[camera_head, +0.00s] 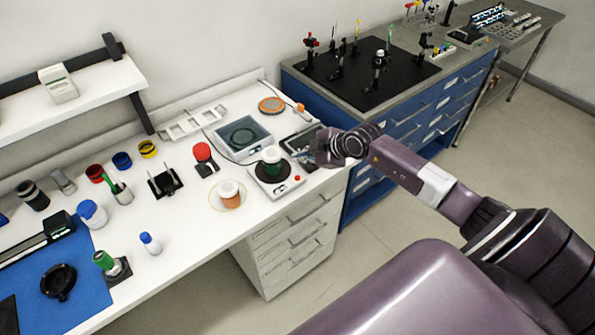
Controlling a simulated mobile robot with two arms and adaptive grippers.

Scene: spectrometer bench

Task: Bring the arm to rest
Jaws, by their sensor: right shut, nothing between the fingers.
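My right arm comes in from the lower right and stretches over the floor to the right end of the white bench (185,265). My right gripper (304,157) is at its end, small and partly hidden behind my own wrist. It is shut and empty, above the bench near a dark tray (298,139). I cannot tell how high the gripper is above the bench. My left gripper is not in view.
The floor (400,220) between is clear.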

